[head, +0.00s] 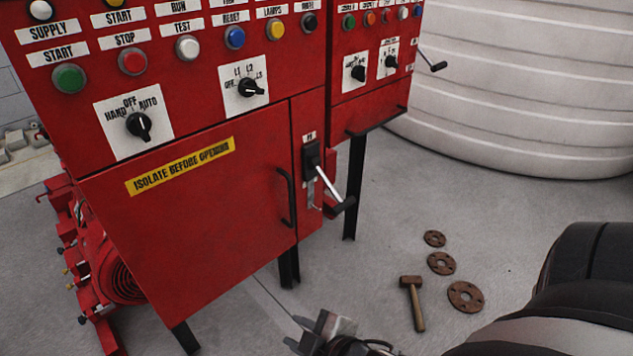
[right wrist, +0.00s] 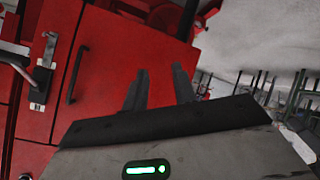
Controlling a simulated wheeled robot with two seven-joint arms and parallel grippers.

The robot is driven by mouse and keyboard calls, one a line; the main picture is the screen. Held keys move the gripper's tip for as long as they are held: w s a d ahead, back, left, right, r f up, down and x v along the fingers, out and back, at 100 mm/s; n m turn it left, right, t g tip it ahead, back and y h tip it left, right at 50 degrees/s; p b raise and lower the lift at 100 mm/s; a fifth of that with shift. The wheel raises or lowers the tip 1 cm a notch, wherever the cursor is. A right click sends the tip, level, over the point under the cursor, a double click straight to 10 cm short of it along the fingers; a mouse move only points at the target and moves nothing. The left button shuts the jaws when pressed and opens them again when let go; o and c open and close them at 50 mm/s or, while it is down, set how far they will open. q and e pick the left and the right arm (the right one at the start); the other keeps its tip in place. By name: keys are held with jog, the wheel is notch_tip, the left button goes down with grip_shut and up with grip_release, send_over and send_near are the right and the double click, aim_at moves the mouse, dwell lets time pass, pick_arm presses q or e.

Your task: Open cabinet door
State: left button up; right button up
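The red cabinet door (head: 200,230) bears a yellow "ISOLATE BEFORE OPENING" label (head: 180,166) and looks shut. Its black vertical bar handle (head: 285,198) is at the door's right edge. The door (right wrist: 110,60) and handle (right wrist: 77,74) also show tilted in the right wrist view. My right gripper (head: 291,331) is low in front of the cabinet, below the handle and apart from it. In the right wrist view its two dark fingers (right wrist: 160,82) stand apart with nothing between them. My left gripper is not in view.
A switch lever (head: 333,190) juts out just right of the door handle. Buttons and rotary switches (head: 138,125) sit above the door. A hammer (head: 413,303) and rusty flanges (head: 441,263) lie on the floor at right. A white ribbed tank (head: 520,90) stands behind.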

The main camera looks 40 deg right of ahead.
jog(key=w+d+r+n+t+h+b, duration=0.1)
jog(key=w+d+n+t+h+b, duration=0.2)
jog(key=d+n, duration=0.6)
jog(key=n+t, duration=0.3)
jog(key=n, duration=1.5)
send_near(292, 195)
jog(key=shift+m+h, duration=0.3)
jog(key=w, duration=0.7)
jog(key=w+d, duration=0.1)
jog(key=w, duration=0.2)
jog(key=shift+w+f+p, duration=0.2)
jog(key=shift+w+p, duration=0.1)
jog(key=shift+p, duration=0.05)
grip_shut()
